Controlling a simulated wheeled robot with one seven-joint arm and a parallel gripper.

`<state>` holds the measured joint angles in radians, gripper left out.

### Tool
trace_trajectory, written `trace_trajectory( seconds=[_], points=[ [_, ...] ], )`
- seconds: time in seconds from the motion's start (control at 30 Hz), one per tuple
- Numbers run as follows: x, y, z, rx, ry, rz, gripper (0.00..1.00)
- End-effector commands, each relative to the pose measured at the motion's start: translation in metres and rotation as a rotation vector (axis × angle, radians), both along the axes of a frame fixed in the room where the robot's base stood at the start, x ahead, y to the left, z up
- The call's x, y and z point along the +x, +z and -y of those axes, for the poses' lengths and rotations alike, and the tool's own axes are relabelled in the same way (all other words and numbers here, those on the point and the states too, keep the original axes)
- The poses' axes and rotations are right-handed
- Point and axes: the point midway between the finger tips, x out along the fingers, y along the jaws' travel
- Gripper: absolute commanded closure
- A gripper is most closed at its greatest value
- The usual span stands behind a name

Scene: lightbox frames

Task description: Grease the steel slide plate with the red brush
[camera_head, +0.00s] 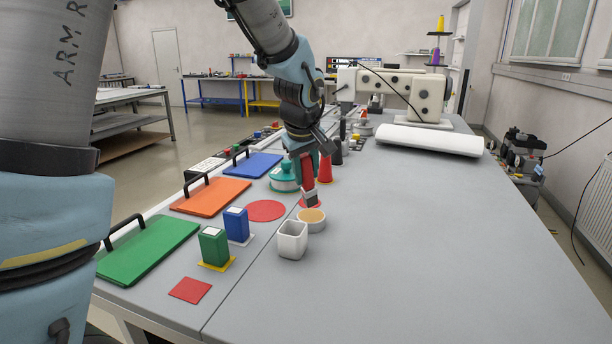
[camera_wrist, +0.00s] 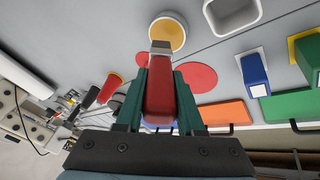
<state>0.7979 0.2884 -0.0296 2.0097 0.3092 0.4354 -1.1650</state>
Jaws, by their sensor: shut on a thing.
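My gripper (camera_head: 304,168) is shut on the red brush (camera_head: 309,181), which points down over the table. In the wrist view the brush's red handle (camera_wrist: 160,95) lies between the green fingers, with its grey end at the near rim of a round pot. This pale pot (camera_head: 314,225) holds a tan-yellow filling, also seen in the wrist view (camera_wrist: 167,36). I cannot make out a distinct steel slide plate on the grey tabletop.
A white square cup (camera_head: 292,243) stands in front of the pot. Blue (camera_head: 236,224) and green (camera_head: 214,247) blocks stand to its left. Handled green, orange and blue panels line the left edge. The right tabletop (camera_head: 430,250) is clear.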

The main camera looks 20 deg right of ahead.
Motion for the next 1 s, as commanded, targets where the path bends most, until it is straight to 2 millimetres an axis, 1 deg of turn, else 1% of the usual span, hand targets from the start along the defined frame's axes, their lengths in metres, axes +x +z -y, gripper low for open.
trace_trajectory(
  seconds=[0.03, 0.5, 1.0],
  points=[
    [0.000, 0.007, 0.000, -0.001, 0.000, 0.001, 1.00],
    [0.000, 0.042, 0.000, -0.002, 0.000, 0.001, 1.00],
    [0.000, 0.042, 0.000, -0.001, 0.000, 0.001, 1.00]
  ],
)
